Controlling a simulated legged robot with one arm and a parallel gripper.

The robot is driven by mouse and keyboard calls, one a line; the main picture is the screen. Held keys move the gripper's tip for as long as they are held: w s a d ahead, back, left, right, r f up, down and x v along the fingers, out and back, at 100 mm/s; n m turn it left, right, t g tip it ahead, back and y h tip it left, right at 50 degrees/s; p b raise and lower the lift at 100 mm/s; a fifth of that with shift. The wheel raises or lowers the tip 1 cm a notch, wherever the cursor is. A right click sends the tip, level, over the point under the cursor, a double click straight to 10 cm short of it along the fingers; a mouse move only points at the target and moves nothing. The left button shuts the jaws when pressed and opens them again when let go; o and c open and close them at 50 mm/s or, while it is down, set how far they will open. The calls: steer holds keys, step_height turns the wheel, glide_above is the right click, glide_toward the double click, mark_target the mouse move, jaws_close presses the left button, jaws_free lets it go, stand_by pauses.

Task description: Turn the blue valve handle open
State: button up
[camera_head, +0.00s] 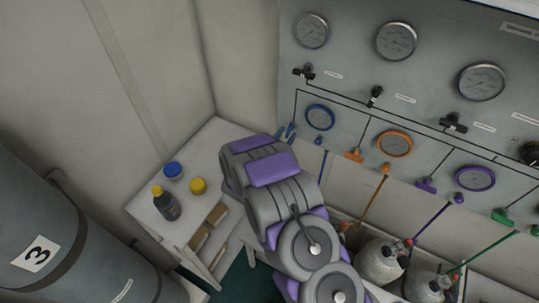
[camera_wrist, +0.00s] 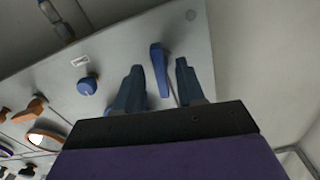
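The blue valve handle (camera_wrist: 157,56) shows in the wrist view as a long blue lever on the grey panel (camera_wrist: 110,55). My gripper (camera_wrist: 160,66) is open, with one finger on each side of the handle in the picture. Gaps show between the handle and both fingers, so it is not gripped. The handle's lower end runs down between the fingers; how deep it sits between them is hard to tell. In the head view, small blue shapes by the panel's left edge are partly hidden by my arm, and I cannot separate handle from fingertips there.
A blue knob (camera_wrist: 87,86) sits left of my fingers. The panel carries a blue-ringed gauge (camera_head: 320,117), an orange-ringed gauge (camera_head: 395,144) and a purple-ringed gauge (camera_head: 475,179). A white side table (camera_head: 148,212) holds a bottle (camera_head: 166,205) and jars. Grey cylinders (camera_head: 380,262) stand below the panel.

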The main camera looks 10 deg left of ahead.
steer(key=v, duration=1.5)
steer(key=shift+a+b, duration=0.25)
steer(key=shift+b, duration=0.1)
